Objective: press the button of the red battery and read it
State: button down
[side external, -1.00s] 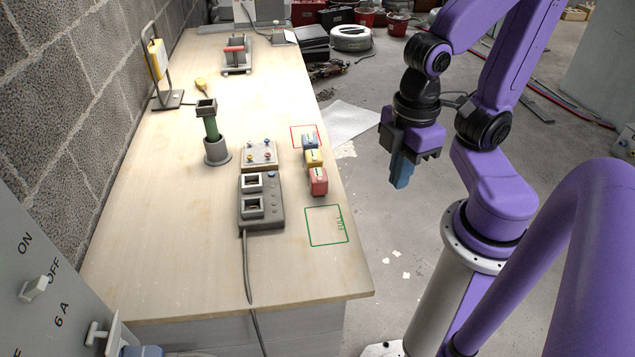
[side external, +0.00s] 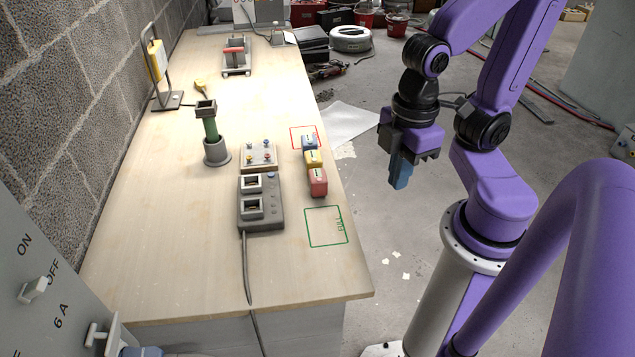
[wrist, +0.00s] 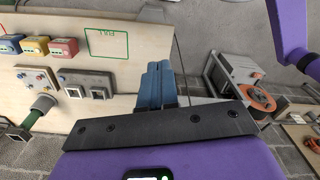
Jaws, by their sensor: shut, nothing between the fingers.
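The red battery (side external: 318,182) stands on the wooden bench near its right edge, nearest the camera in a row with a yellow battery (side external: 313,159) and a blue battery (side external: 310,142). In the wrist view the red battery (wrist: 65,48) is at the upper left. Its button and any reading are too small to make out. My gripper (side external: 400,172) hangs beyond the bench's right edge, over the floor, well apart from the batteries. Its blue fingers (wrist: 158,82) are shut together and empty.
A grey two-bay charger (side external: 262,218) and a small board with coloured knobs (side external: 259,154) stand left of the batteries. A green outlined square (side external: 326,240) and a red one (side external: 297,128) mark the bench. A green post (side external: 212,130) stands farther left.

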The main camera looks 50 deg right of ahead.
jog(key=w+a+f+m+g+y, duration=0.1)
jog(key=w+f+m+g+y, duration=0.15)
jog(key=w+m, duration=1.1)
jog(key=m+t+y, duration=0.5)
jog(key=m+t, duration=0.3)
jog(key=m, duration=2.4)
send_over(319, 180)
notch_tip(319, 180, down, 6)
jog(key=shift+s+d+m+h, duration=0.2)
jog(key=shift+d+m+h, duration=0.15)
jog(key=shift+d+m, duration=0.45)
jog(key=shift+a, duration=0.2)
jog(key=shift+f, duration=4.4)
jog(key=shift+f, duration=0.1)
